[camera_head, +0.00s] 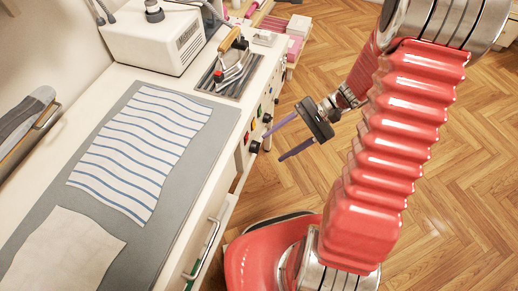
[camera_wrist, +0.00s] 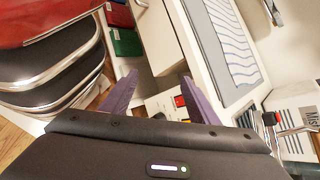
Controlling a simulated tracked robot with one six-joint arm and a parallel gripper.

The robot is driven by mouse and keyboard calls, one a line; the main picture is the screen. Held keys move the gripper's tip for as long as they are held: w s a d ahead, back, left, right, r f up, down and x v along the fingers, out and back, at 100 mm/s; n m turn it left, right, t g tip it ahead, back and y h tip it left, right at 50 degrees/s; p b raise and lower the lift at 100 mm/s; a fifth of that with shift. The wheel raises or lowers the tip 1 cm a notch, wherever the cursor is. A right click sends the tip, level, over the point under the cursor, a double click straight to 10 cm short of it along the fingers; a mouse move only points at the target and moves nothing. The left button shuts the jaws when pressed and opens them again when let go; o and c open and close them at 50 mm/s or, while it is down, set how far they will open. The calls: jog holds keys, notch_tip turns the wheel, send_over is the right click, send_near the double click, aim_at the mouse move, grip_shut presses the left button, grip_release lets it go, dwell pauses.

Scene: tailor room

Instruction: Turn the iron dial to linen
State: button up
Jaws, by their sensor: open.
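Two dark round knobs, a lower one (camera_head: 254,147) and an upper one (camera_head: 267,118), sit on the white front panel in the head view. I cannot tell which is the iron dial, and no linen mark can be read. My gripper (camera_head: 273,147) is in front of the panel, its two purple fingers spread apart and empty. The fingertips are close to the lower knob; contact cannot be judged. In the wrist view my gripper (camera_wrist: 160,76) is open, and no knob shows clearly between the fingers; the palm hides part of the panel.
An iron with a wooden handle (camera_head: 230,40) stands on a dark grille beside a white machine (camera_head: 152,40). Striped cloth (camera_head: 140,150) lies on the grey mat (camera_head: 205,165). Coloured buttons (camera_head: 252,125) sit near the knobs. A drawer handle (camera_head: 207,250) juts out below. Wooden floor is open to the right.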

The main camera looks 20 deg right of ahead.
jog(key=w+d+f+m+t+y, duration=0.2)
jog(key=d+f+m+t+y, duration=0.25)
jog(key=f+m, duration=0.4)
jog(key=m+t+h, duration=0.2)
jog(key=m+t, duration=0.3)
jog(key=t, duration=0.3)
send_near(255, 147)
jog(key=s+d+f, duration=0.3)
jog(key=d, duration=0.2)
jog(key=shift+w+d+r, duration=0.15)
jog(key=shift+r, duration=0.1)
jog(key=x, duration=1.3)
jog(key=shift+w+a, duration=0.15)
jog(key=shift+a, duration=0.25)
jog(key=shift+c, duration=0.5)
jog(key=c, duration=0.9)
jog(key=shift+a, duration=0.2)
jog(key=shift+c, duration=0.2)
jog(key=shift+d, duration=0.2)
